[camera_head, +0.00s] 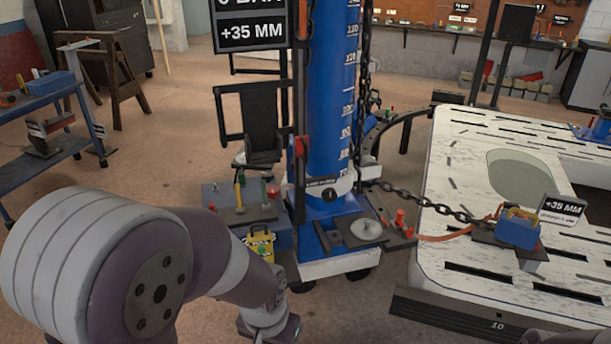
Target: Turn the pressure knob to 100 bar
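A small round black knob (330,195) sits low on the front of the blue column (331,110), beside a dark label strip too small to read. I take it to be the pressure knob; its setting cannot be read. A black display (252,30) at the top shows "+35 MM" and, above it, a cut-off line that seems to read "0 BAR". My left arm comes in from the left, and its wrist end with part of the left gripper (270,330) is at the bottom edge, below and left of the knob and apart from it. Its fingers are hidden.
A grey tool tray (240,215) and a yellow box (260,245) stand left of the column base. A chain (430,205) runs from the column to a blue clamp (517,228) on the pale slotted bench (460,160). The knob's front looks unobstructed.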

